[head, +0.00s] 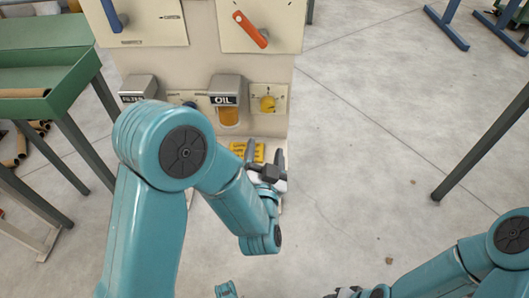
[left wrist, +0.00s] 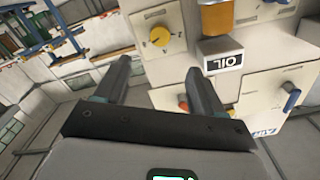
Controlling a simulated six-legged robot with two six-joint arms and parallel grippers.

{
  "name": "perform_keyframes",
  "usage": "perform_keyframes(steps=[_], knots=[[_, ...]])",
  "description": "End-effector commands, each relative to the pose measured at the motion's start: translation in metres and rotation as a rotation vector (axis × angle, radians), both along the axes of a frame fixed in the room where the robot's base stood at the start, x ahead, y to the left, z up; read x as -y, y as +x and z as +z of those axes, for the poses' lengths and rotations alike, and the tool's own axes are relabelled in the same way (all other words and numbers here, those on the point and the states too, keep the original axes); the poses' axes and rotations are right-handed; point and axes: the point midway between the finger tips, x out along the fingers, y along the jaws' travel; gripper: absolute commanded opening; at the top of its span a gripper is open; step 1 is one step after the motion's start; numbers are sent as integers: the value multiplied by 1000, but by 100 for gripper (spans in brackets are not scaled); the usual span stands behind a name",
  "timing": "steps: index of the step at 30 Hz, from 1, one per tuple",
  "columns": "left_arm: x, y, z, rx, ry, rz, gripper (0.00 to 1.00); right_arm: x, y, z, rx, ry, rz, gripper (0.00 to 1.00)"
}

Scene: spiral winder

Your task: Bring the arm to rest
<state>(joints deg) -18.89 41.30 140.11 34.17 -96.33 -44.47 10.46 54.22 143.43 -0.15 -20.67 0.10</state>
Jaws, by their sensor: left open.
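My left arm (head: 150,220) reaches in from the lower left and bends down in front of a cream machine cabinet (head: 205,60). My left gripper (head: 264,152) is open and empty near the cabinet's lower front, by a yellow label (head: 247,152). In the left wrist view the two fingers of the left gripper (left wrist: 158,72) stand apart with nothing between them.
The cabinet carries a blue lever (head: 112,16), an orange-red lever (head: 250,30) and a yellow knob (head: 268,104). A green bench (head: 45,60) stands at the left with cardboard tubes (head: 22,93). The concrete floor (head: 350,130) right of the cabinet is mostly clear.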

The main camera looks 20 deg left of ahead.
Motion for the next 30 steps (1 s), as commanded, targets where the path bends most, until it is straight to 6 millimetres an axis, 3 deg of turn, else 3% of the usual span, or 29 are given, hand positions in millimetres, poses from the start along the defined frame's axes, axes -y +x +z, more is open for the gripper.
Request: perform_keyframes(steps=[18,21,23,25,27,30], knots=[[1,-6,0,0,1,2,69,0,0,0,0,0,0,43],[-13,-6,-8,-17,3,33,69,0,0,0,0,0,0,43],[-32,-6,-22,-49,7,76,69,0,0,0,0,0,0,43],[-62,-10,-50,-112,13,133,69,0,0,0,0,0,0,43],[-80,-17,-96,-242,-36,125,69,0,0,0,0,0,0,43],[-79,-38,-169,-470,-221,64,69,0,0,0,0,0,0,43]])
